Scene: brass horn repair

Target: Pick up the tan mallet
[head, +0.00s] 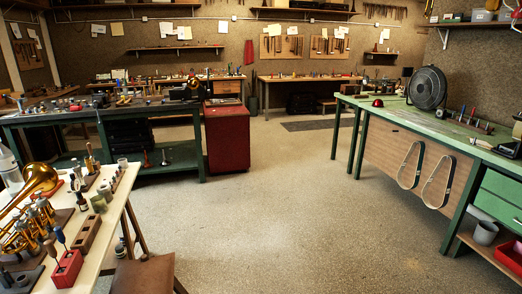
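I cannot make out a tan mallet anywhere in the head view; many of the tools are too small to tell apart. Several hand tools stand upright in holders on the light-topped bench (112,219) at the near left, among them a red block (67,268) and a brown wooden block (86,235). A brass horn (38,183) is at the left edge of that bench. Neither of my grippers is in view.
A dark bench (60,114) with a red cabinet (227,136) stands behind at left. A green-topped bench (445,128) with a black fan (427,87) runs along the right. A brown stool (143,275) is at the bottom left. The middle floor (285,205) is clear.

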